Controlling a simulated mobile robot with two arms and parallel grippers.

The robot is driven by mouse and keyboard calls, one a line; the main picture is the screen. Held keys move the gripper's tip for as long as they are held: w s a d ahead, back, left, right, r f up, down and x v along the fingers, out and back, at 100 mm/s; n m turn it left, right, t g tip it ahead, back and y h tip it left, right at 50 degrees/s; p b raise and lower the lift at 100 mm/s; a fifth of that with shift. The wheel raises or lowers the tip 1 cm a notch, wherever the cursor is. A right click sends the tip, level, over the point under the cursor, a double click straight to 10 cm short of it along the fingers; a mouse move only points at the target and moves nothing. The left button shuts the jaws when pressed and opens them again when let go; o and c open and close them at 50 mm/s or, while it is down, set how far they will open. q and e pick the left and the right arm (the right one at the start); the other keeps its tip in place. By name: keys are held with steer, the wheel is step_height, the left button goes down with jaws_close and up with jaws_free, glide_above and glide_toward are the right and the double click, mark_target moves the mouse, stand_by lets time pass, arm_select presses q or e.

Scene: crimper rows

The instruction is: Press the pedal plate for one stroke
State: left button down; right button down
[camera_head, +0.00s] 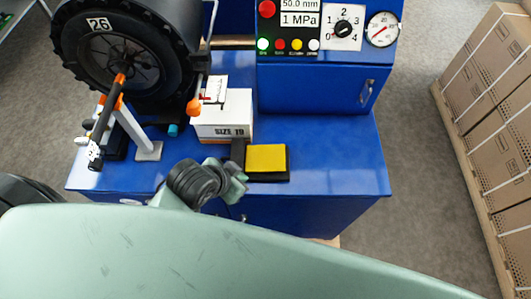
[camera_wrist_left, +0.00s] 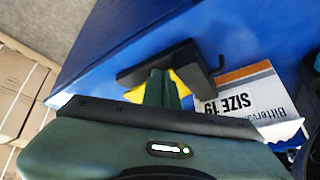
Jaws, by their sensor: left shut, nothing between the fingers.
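The yellow pedal plate (camera_head: 266,158) sits in a black frame on the blue bench top, near its front edge. My left gripper (camera_head: 239,170) is just left of the plate in the head view, low over the bench edge. In the left wrist view, its green fingers (camera_wrist_left: 162,86) are shut and empty. They lie in front of the yellow plate (camera_wrist_left: 180,87), hiding its middle, with the tips close to the black pedal frame (camera_wrist_left: 188,57). I cannot tell whether they touch the plate. My right gripper is not in view.
A white "SIZE 19" box (camera_head: 225,117) stands behind the pedal. A control panel (camera_head: 330,25) with gauge and dial stands at the back. A large black wheel (camera_head: 120,55) and orange-handled stand are at left. Stacked cartons (camera_head: 500,100) stand right, beyond clear floor.

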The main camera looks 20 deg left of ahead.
arm_select(q)
steer(key=w+d+r+m+t+h, duration=0.1)
steer(key=w+r+m+h, duration=0.3)
steer(key=w+r+m, duration=0.3)
steer(key=shift+w+d+m+t+h+p, duration=0.35)
steer(key=shift+w+m, duration=1)
steer(key=shift+m, duration=0.55)
steer(key=shift+r, duration=0.1)
steer(key=b, duration=0.7)
glide_above(261, 159)
step_height(261, 159, down, 7)
steer(key=shift+a, duration=0.15)
steer(key=shift+f+b, duration=0.3)
steer(key=shift+f, duration=0.55)
steer(key=shift+f, duration=0.15)
